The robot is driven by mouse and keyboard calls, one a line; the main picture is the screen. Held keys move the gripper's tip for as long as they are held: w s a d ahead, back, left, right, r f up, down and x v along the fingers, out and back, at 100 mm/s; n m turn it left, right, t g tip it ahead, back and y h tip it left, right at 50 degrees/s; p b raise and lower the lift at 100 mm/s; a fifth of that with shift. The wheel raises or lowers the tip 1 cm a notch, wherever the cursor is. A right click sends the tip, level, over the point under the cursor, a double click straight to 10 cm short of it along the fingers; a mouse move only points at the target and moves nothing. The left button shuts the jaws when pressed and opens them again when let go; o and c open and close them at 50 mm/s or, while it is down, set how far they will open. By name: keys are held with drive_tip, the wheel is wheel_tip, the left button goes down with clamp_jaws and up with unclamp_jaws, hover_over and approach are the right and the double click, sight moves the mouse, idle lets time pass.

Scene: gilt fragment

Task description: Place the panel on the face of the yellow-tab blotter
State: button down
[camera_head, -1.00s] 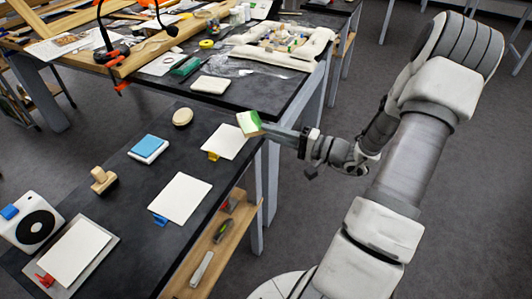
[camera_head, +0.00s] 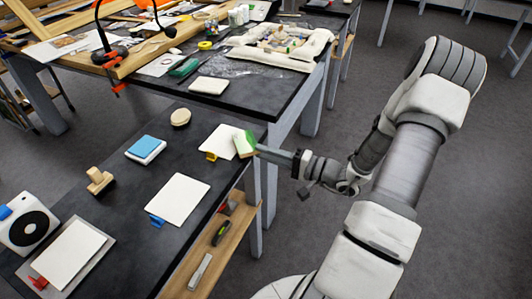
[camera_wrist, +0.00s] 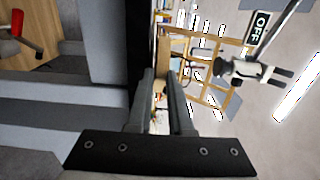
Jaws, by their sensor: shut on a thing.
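The panel (camera_head: 242,147) is a small block with a pale cream face and a green edge. My gripper (camera_head: 253,149) is shut on it and holds it tilted at the right edge of the yellow-tab blotter. That blotter is a white sheet (camera_head: 219,139) with a yellow tab (camera_head: 211,156) at its front, lying near the table's right edge. The panel covers part of the blotter's right side in the head view; I cannot tell whether they touch. In the wrist view the gripper's fingers (camera_wrist: 161,100) close on a tan edge of the panel (camera_wrist: 162,76).
A blue-tab blotter (camera_head: 180,199) and a red-tab blotter (camera_head: 68,254) lie nearer on the dark table (camera_head: 125,215). A blue-topped pad (camera_head: 146,148), a round tan disc (camera_head: 180,117) and a wooden stamp (camera_head: 99,180) stand to the left. A cluttered workbench (camera_head: 262,100) is behind.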

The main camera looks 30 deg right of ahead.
drive_tip(key=shift+f, duration=0.2)
drive_tip(key=c, duration=0.8)
unclamp_jaws()
drive_tip(key=shift+r, duration=0.1)
